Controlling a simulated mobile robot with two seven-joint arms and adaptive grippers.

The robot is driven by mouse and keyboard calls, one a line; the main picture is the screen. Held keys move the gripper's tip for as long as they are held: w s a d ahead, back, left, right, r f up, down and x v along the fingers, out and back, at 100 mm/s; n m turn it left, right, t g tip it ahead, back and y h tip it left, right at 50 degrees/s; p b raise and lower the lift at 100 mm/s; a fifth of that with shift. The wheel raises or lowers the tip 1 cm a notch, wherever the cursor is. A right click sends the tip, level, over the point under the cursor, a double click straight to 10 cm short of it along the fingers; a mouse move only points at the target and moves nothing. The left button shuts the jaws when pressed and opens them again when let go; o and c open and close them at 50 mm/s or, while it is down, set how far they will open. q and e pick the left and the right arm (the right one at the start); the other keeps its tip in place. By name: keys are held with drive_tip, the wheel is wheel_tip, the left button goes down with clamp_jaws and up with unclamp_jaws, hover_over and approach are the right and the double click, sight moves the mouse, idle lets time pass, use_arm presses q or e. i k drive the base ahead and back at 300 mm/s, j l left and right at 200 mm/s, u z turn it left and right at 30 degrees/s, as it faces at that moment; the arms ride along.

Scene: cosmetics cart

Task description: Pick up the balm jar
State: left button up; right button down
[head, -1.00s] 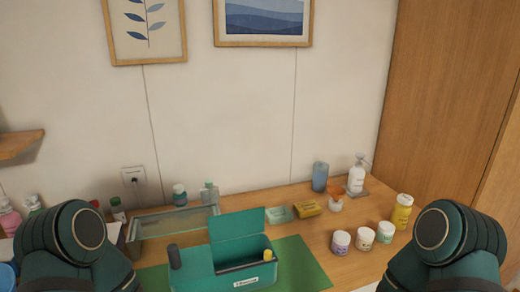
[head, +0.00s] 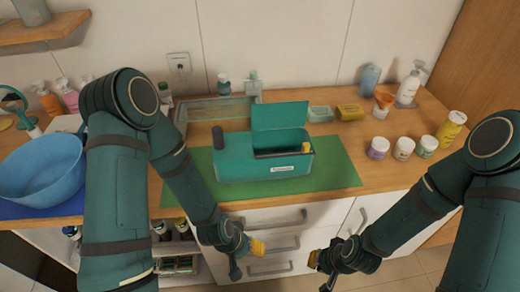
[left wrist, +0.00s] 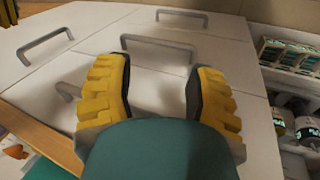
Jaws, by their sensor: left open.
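Three small white-lidded jars stand in a row on the right of the wooden counter: one with a purple label (head: 378,148), one with an orange label (head: 403,148) and one with a green label (head: 427,146). I cannot tell which is the balm jar. My left gripper (head: 246,260) is low in front of the cabinet drawers, empty and far from the jars. In the left wrist view its yellow fingers (left wrist: 158,80) are apart, with drawer fronts and handles beyond. My right gripper (head: 320,272) hangs beside it at similar height, its fingers apart and empty.
A teal box with an open lid (head: 235,165) stands on a green mat (head: 335,178). A blue basin (head: 40,170) is at left. A yellow bottle (head: 450,130), white pump bottle (head: 409,85) and orange-topped container (head: 382,104) stand near the jars. Counter just left of the jars is clear.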

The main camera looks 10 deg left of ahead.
sight(403, 150)
drive_tip(key=i+l+z, duration=0.1)
drive_tip(key=l+z, duration=0.15)
drive_tip(key=i+l+z, duration=0.15)
drive_tip(key=l+z, duration=0.15)
drive_tip(key=l, duration=0.15)
drive_tip(key=i+l+z, duration=0.25)
drive_tip(key=k+l, duration=0.05)
drive_tip(key=k, duration=0.05)
